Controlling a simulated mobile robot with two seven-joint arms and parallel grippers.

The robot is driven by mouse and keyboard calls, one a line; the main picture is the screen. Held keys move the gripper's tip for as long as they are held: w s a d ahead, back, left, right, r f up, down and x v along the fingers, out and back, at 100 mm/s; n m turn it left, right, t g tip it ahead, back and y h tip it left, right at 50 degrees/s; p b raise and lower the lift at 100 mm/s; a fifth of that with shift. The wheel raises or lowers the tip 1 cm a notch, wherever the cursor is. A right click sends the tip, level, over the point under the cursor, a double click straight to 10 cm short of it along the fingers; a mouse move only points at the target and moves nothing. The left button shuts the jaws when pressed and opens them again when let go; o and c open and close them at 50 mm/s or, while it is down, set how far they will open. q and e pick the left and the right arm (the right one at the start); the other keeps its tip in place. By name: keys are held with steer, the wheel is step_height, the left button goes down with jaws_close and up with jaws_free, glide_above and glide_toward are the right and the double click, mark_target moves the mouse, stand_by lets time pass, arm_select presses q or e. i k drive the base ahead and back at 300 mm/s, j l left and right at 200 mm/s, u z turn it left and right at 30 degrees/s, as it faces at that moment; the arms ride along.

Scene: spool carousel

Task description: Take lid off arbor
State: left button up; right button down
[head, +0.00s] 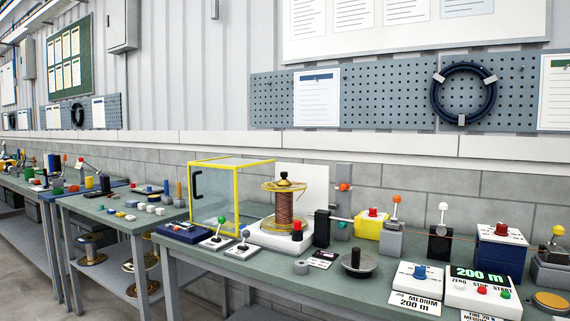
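A copper-coloured wire spool (284,207) with yellow-gold flanges stands upright on a white base (268,238) on the green bench. A small black knobbed piece (284,177) sits on top at the spool's centre; it looks like the lid on the arbor. The arbor itself is hidden inside the spool. Neither of my grippers shows in the head view.
A yellow-framed clear guard (232,162) with a black handle stands left of the spool. Lever boxes (215,243) sit in front of it. A black post (321,228), a dark round dish (360,263) and button boxes (482,292) stand to the right.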

mark_target(283, 182)
steer(key=i+j+z, duration=0.1)
steer(key=z, duration=1)
steer(key=j+z, duration=0.35)
steer(key=j, duration=0.15)
steer(key=j+z, duration=0.4)
steer(key=j, duration=0.15)
steer(key=k+l, duration=0.05)
